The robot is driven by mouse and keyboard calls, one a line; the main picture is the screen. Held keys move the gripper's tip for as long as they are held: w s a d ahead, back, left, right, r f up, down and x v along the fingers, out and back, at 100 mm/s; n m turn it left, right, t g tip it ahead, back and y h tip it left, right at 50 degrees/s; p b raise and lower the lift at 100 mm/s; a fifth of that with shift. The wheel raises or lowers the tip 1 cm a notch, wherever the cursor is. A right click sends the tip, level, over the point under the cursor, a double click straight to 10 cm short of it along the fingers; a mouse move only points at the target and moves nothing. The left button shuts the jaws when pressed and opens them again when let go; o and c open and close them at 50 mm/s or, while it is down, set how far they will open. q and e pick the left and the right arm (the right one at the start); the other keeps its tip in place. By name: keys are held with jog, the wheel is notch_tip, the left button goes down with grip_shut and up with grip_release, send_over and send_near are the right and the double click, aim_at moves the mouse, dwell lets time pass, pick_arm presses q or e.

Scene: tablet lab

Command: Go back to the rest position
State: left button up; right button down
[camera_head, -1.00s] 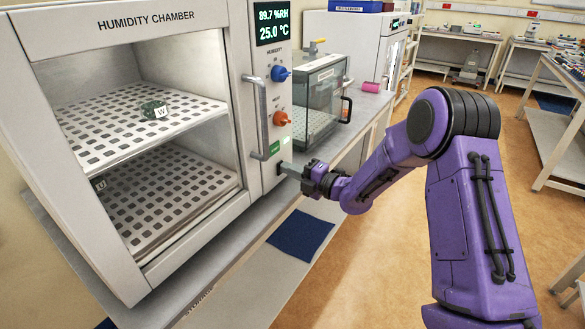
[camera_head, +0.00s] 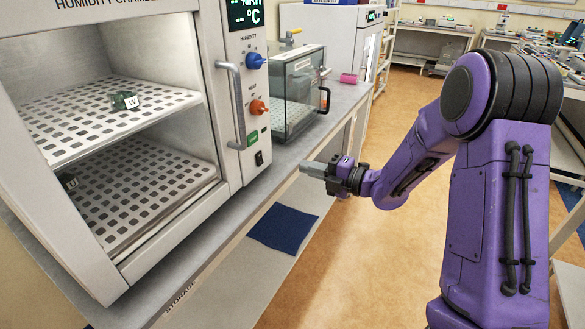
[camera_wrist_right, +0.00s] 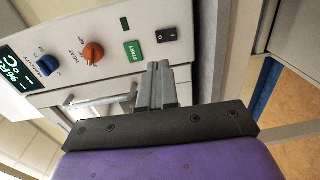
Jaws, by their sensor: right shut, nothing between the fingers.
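My right gripper (camera_head: 314,170) is shut and empty in the head view. It hangs in the air in front of the bench edge, to the right of the humidity chamber (camera_head: 222,24). In the right wrist view my right gripper (camera_wrist_right: 158,68) has its fingers together, apart from the chamber's control panel (camera_wrist_right: 110,50). That panel shows the green start button (camera_wrist_right: 133,50), a black switch (camera_wrist_right: 167,35) and the orange knob (camera_wrist_right: 92,52). My left gripper does not show.
The chamber is open at the front, with a green item marked W (camera_head: 124,100) on its upper shelf. A handle (camera_head: 236,105) sticks out beside the opening. A clear-walled box (camera_head: 294,92) and a pink roll (camera_head: 348,78) stand on the bench. The floor (camera_head: 375,250) is free.

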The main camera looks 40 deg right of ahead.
jog(key=shift+v, duration=0.85)
jog(key=shift+r, duration=0.1)
